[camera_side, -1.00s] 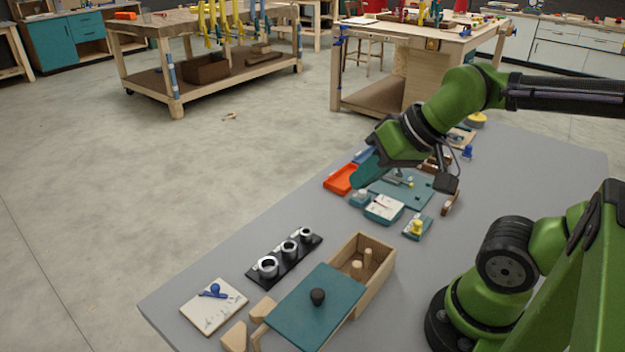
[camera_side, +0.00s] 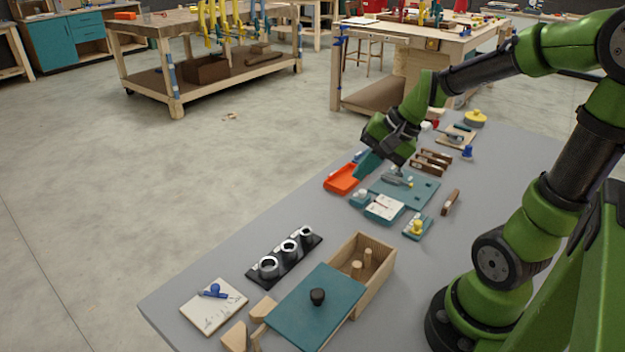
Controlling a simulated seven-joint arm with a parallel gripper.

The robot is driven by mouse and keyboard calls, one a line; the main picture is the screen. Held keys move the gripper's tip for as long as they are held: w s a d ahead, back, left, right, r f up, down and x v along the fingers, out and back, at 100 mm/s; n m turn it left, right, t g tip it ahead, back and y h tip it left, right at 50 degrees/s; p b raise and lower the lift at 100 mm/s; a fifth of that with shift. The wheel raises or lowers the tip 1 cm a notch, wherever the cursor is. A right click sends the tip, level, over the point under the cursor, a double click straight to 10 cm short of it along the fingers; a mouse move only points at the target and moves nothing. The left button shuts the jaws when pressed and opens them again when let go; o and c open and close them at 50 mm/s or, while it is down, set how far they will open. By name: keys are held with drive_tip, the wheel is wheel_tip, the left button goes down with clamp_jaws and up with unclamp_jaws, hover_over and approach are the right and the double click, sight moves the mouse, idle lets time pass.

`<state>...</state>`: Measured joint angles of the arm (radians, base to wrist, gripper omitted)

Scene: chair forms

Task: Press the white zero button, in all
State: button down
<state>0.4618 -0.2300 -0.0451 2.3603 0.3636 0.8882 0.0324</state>
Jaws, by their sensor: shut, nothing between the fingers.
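A small teal block with a white top (camera_side: 360,195) sits on the grey table, next to a teal box with a white dial face (camera_side: 384,207). The white top looks like the button, but I cannot read a zero on it.
An orange tray (camera_side: 342,180) and a teal board with a grey tool (camera_side: 408,187) lie close by. A yellow knob on a teal base (camera_side: 417,227), a black rack with metal rings (camera_side: 285,258) and a wooden box with a teal lid (camera_side: 316,310) stand nearer.

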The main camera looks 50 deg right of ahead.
sight(362, 194)
drive_tip(key=w+d+f+m+t, duration=0.1)
drive_tip(key=w+d+f+m, duration=0.1)
drive_tip(key=d+m, duration=0.3)
drive_tip(key=w+d+f+m+t, duration=0.1)
drive_tip(key=w+d+m, duration=0.3)
drive_tip(key=d, duration=0.5)
drive_tip(key=shift+f+m+t+h, duration=0.35)
drive_tip(key=shift+m+t, duration=0.35)
drive_tip(key=shift+m, duration=0.5)
drive_tip(key=shift+a+f, duration=0.1)
drive_tip(key=shift+f, duration=4.35)
drive_tip(key=shift+f, duration=0.4)
